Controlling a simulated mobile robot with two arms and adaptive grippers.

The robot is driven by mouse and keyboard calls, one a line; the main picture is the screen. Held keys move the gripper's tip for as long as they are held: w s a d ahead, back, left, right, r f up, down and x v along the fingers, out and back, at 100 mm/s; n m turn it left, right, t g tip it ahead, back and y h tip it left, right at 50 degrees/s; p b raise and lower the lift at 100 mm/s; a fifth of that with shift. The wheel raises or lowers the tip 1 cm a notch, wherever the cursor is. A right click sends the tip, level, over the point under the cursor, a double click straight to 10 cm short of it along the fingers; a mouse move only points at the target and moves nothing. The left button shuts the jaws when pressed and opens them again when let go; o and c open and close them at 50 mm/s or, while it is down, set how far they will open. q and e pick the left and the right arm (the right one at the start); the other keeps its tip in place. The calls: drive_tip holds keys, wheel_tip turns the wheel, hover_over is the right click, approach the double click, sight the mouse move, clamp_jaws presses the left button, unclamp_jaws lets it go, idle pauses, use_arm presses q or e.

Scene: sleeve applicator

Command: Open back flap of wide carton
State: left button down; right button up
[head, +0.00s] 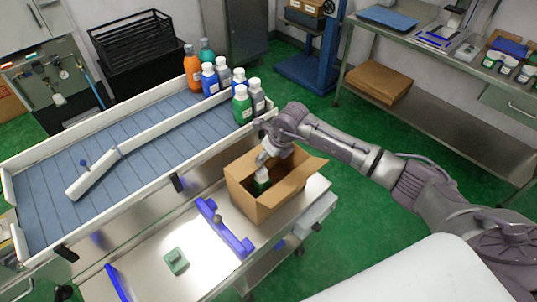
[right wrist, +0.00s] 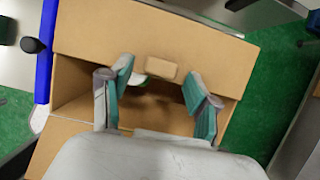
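The wide carton (head: 246,197) stands on the white work surface, its top at least partly open. A flap (head: 308,172) sticks out on its right side. A bottle with a white cap and dark green body (head: 261,182) stands inside. My right gripper (head: 265,160) reaches over the carton's far side and hides part of that edge, so the back flap's position is unclear there. In the right wrist view the gripper (right wrist: 158,82) is open over the carton, its teal-padded fingers apart. A broad cardboard panel (right wrist: 150,35) lies beyond the fingertips. My left gripper is out of view.
A blue rail bracket (head: 222,228) lies beside the carton's left side. A small green block (head: 176,261) is on the work surface. A conveyor (head: 125,165) with a white guide runs behind, with several bottles (head: 220,82) at its far end.

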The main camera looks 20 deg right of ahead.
clamp_jaws()
drive_tip(key=shift+r, duration=0.1)
drive_tip(key=shift+w+a+r+g+h+b, duration=0.2)
drive_tip(key=shift+w+r+g+h+b, duration=0.35)
drive_tip(key=shift+g, duration=0.45)
drive_tip(key=shift+w+a+r+g+b, duration=0.1)
drive_tip(key=shift+w+r+g+b, duration=0.1)
drive_tip(key=shift+r+g+b, duration=0.3)
drive_tip(key=g+b, duration=0.1)
drive_tip(key=w+r+g+h+b, duration=0.1)
drive_tip(key=b, duration=0.1)
drive_tip(key=g+b, duration=0.1)
drive_tip(key=b, duration=0.1)
drive_tip(key=shift+w+a+r+g+h, duration=0.15)
drive_tip(key=shift+w+a+g+h, duration=0.15)
drive_tip(key=shift+g, duration=0.1)
drive_tip(key=shift+o, duration=0.8)
unclamp_jaws()
